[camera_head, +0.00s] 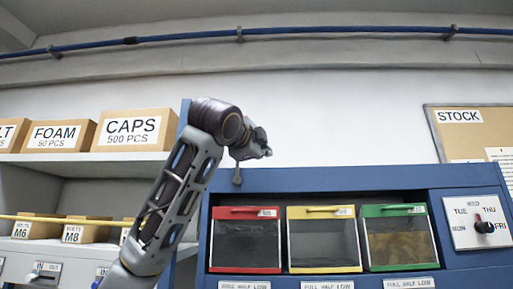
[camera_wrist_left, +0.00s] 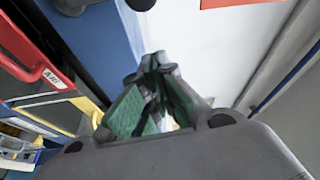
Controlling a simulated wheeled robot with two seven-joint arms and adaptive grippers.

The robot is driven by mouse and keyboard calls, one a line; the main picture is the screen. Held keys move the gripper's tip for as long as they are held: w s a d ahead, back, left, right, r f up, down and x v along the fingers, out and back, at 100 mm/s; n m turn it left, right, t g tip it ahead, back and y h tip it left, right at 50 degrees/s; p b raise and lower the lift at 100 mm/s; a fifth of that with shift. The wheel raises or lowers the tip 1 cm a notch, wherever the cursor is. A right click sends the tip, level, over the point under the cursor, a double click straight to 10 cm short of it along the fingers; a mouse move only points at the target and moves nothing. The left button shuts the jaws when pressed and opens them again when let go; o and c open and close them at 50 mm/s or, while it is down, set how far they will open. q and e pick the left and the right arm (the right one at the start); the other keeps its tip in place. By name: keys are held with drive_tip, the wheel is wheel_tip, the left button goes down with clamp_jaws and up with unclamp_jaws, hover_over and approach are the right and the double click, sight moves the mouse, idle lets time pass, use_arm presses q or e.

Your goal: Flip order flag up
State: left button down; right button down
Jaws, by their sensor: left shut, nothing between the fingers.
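My left gripper (camera_head: 260,148) is raised in front of the white wall, just above the top edge of the blue cabinet (camera_head: 320,180). Its fingers are shut and empty, and they also show in the wrist view (camera_wrist_left: 155,75) with green inner pads. A small grey fitting (camera_head: 237,178) sits at the cabinet's top edge, just below the gripper. A flat orange-red piece (camera_wrist_left: 228,3) is cut off by the top edge of the wrist view. It may be the order flag, but I cannot tell. No flag is clear in the head view. My right gripper is out of view.
Red (camera_head: 246,240), yellow (camera_head: 323,240) and green (camera_head: 399,237) framed bins sit in the cabinet. A day dial (camera_head: 484,226) is at right. Shelves at left hold cartons such as CAPS (camera_head: 134,128). A STOCK board (camera_head: 470,135) hangs at right.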

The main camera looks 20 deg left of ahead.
use_arm(q)
drive_tip(key=s+b, duration=0.3)
drive_tip(key=s, duration=0.7)
drive_tip(key=shift+s, duration=0.1)
idle(0.3)
idle(0.3)
